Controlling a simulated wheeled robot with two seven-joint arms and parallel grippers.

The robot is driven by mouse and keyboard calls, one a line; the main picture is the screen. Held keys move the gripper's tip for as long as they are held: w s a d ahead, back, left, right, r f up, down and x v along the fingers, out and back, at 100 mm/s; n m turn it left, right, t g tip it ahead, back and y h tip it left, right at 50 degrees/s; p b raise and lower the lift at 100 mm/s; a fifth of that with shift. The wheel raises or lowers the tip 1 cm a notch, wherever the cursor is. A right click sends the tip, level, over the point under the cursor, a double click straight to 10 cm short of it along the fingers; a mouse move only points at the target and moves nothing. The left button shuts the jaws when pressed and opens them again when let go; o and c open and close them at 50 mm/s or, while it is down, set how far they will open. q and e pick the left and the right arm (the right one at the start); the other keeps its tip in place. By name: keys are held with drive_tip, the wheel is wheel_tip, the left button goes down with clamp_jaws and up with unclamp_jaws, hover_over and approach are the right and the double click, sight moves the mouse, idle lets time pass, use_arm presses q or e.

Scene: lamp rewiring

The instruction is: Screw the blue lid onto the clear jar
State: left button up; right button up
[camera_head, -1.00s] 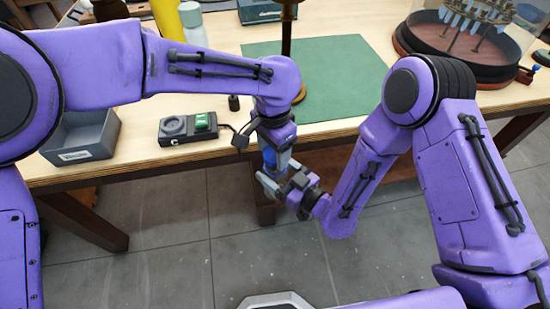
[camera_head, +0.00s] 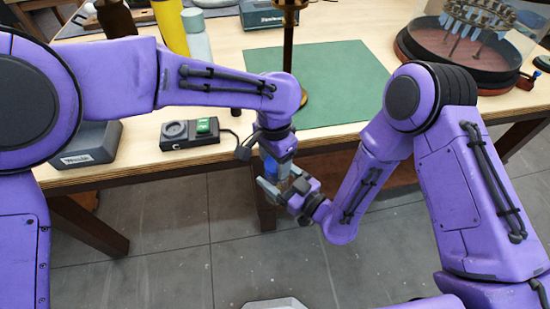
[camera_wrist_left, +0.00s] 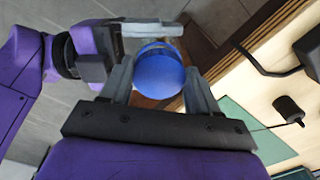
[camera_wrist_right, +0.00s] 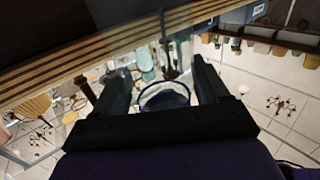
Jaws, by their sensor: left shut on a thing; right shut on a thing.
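The blue lid (camera_wrist_left: 158,76) sits between the fingers of my left gripper (camera_wrist_left: 158,85), which is shut on it from above. It shows as a small blue patch in the head view (camera_head: 271,168). My right gripper (camera_head: 279,187) reaches in from the right just below my left one. In the right wrist view, the clear jar (camera_wrist_right: 165,97) with a dark blue ring is between the fingers of my right gripper (camera_wrist_right: 163,92), which is shut on it. The lid is at the jar's mouth; whether the threads are engaged cannot be told.
Both grippers are in front of the table's front edge, over the grey floor.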

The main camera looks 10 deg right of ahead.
use_arm(q)
drive_tip(key=shift+f, duration=0.5)
